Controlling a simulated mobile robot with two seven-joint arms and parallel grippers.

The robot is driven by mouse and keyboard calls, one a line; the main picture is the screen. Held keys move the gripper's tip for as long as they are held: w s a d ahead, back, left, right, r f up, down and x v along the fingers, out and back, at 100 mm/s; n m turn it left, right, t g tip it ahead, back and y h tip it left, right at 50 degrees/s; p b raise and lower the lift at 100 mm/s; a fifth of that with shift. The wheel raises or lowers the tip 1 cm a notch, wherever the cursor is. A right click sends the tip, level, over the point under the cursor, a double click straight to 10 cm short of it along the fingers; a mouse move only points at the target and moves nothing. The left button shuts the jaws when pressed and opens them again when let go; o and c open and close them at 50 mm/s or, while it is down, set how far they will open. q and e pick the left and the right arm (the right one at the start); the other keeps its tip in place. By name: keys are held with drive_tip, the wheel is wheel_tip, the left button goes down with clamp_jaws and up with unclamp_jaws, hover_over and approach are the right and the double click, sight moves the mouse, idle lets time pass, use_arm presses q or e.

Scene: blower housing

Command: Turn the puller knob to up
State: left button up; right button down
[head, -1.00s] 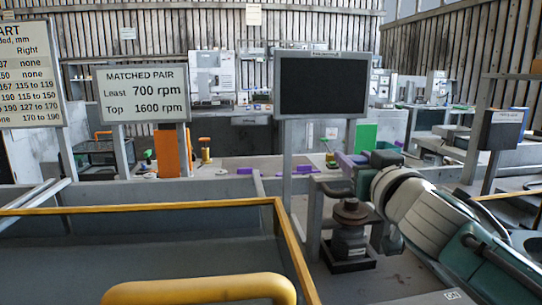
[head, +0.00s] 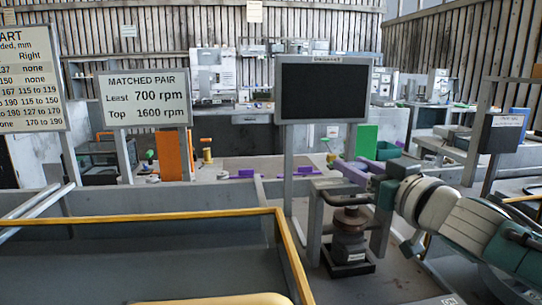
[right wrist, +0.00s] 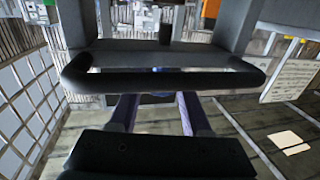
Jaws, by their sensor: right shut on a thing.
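My right gripper (head: 352,173) reaches in from the right with its purple fingers at the top of a grey frame (head: 314,225). In the right wrist view its fingers (right wrist: 158,112) run under a dark rounded bar (right wrist: 165,80). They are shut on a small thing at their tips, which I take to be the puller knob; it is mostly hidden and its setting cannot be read. Below the fingers in the head view a brown round-topped device (head: 350,218) stands upright on a black base. My left gripper is not in view.
A dark screen (head: 322,92) on posts stands behind the frame. A yellow-edged barrier (head: 287,245) fills the lower left. Purple blocks (head: 243,174), an orange panel (head: 168,155) and a green panel (head: 366,140) stand on the bench behind.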

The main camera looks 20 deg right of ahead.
sight(357, 164)
drive_tip(key=n+y, duration=0.2)
drive_tip(key=y, duration=0.1)
drive_tip(key=shift+d, duration=0.15)
drive_tip(key=n+g+y+b, duration=0.1)
drive_tip(key=n+y+b, duration=0.1)
drive_tip(key=b, duration=0.3)
drive_tip(key=n+g+y+b, duration=0.2)
drive_tip(key=y+b, duration=0.2)
drive_tip(key=b, duration=0.1)
drive_tip(key=n+g+y+b, duration=0.1)
drive_tip(key=n+y+b, duration=0.1)
drive_tip(key=b, duration=0.3)
drive_tip(key=shift+f+n+y, duration=0.25)
drive_tip(key=shift+n+y, duration=0.05)
drive_tip(key=shift+y, duration=0.3)
drive_tip(key=shift+r+n+g+y+b, duration=0.25)
drive_tip(key=shift+g+y+b, duration=0.3)
drive_tip(key=shift+b, duration=0.55)
drive_tip(key=shift+c, duration=1.8)
unclamp_jaws()
wheel_tip(357, 164, up, 20)
drive_tip(key=p, duration=0.6)
